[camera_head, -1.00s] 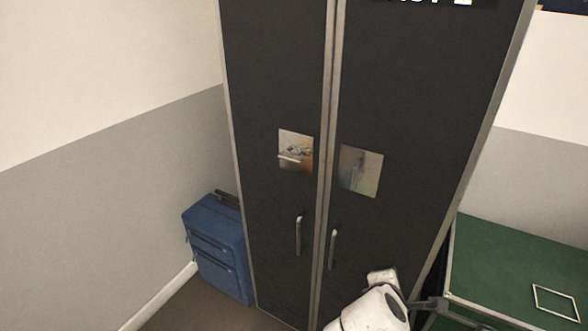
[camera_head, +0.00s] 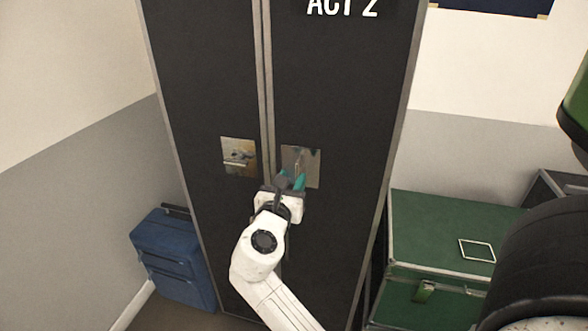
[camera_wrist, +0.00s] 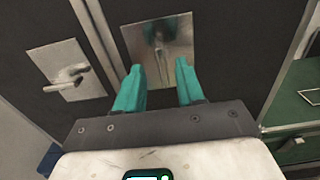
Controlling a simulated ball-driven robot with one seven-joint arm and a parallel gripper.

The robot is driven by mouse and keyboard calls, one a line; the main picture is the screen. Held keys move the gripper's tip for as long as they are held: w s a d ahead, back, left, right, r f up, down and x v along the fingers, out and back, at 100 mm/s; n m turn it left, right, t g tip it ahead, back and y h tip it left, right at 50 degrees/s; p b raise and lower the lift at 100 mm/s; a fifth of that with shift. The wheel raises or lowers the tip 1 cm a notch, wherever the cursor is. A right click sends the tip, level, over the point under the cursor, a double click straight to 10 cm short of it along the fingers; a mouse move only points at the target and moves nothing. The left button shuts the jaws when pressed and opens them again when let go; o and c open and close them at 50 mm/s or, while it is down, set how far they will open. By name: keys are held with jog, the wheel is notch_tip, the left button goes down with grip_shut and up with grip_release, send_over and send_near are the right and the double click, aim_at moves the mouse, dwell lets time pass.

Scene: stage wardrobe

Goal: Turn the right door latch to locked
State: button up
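The right door latch (camera_wrist: 159,60) is a metal lever on a square metal plate (camera_wrist: 181,47) on the dark right door (camera_head: 335,105). In the wrist view its lever points down, roughly upright along the plate. My gripper (camera_wrist: 162,77) is open, its two teal fingers apart at either side of the lever's lower end. I cannot tell whether they touch it. In the head view my gripper (camera_head: 291,178) covers the lower part of the right plate. The left door latch (camera_wrist: 68,75) lies roughly sideways on its own plate; it also shows in the head view (camera_head: 238,157).
A metal strip (camera_head: 265,95) runs between the two doors. A blue suitcase (camera_head: 170,258) stands left of the wardrobe by the wall. A green case (camera_head: 440,228) stands to the right. White lettering (camera_head: 342,7) reads "ACT 2" high on the right door.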

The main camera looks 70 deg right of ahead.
aim_at(297, 170)
jog(key=shift+w+d, duration=0.15)
jog(key=shift+d, duration=2.2)
grip_shut()
